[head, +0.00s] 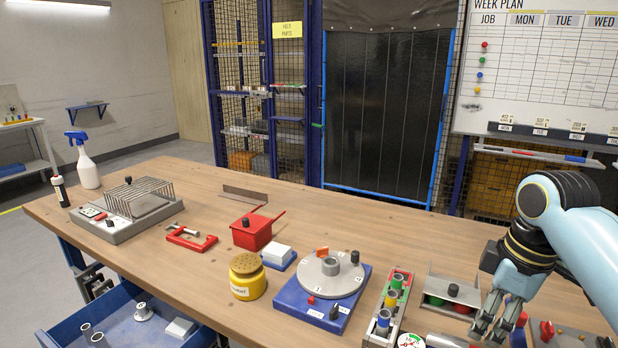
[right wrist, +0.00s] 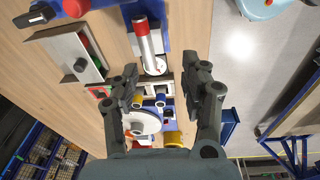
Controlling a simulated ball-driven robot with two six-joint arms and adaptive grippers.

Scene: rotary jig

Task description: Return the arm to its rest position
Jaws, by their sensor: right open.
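My right arm (head: 572,225) comes in from the right edge of the head view. My right gripper (head: 490,322) points down over the front right of the wooden bench. In the right wrist view its two dark fingers (right wrist: 164,88) are spread apart with nothing gripped between them. The rotary jig (head: 345,281), a grey disc on a blue base, stands to the left of the gripper, apart from it. My left gripper is in neither view.
A rack (head: 399,285) of coloured cylinders and a metal bin (head: 452,274) with a black knob stand left of the gripper. A red-and-white cylinder (right wrist: 149,45) lies close by. A yellow pot (head: 246,280) and red box (head: 251,232) are farther left. The back right bench is clear.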

